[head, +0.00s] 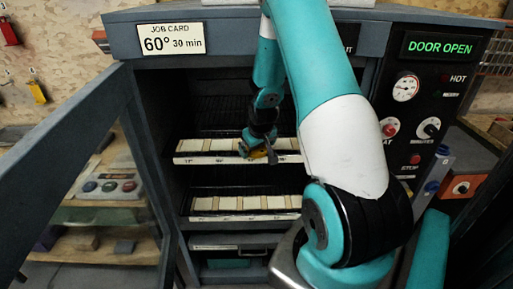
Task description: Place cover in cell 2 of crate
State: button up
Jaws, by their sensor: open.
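My gripper (258,153) is inside the open cabinet, low over the front of the upper rack. It is open, and small in view. A small yellow-orange patch shows at its fingertips; I cannot tell whether this is the cover or part of the gripper. The upper rack (200,160) has a row of pale cells and a white label strip along its front. The lower rack (230,217) has a similar row. I cannot tell which of them is the crate, or which cell is cell 2. No cover can be clearly made out.
The dark cabinet's glass door (75,150) stands open at the left. A job card (172,39) reads 60°, 30 min. The control panel (408,120) at the right has a DOOR OPEN display, gauge and knobs. My arm hides the racks' right ends. Shelf clearance above the upper rack is limited.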

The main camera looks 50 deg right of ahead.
jog(key=shift+w+d+f, duration=0.1)
jog(key=shift+w+f, duration=0.05)
jog(key=shift+f, duration=0.25)
jog(key=c, duration=1.1)
jog(key=shift+r, duration=0.15)
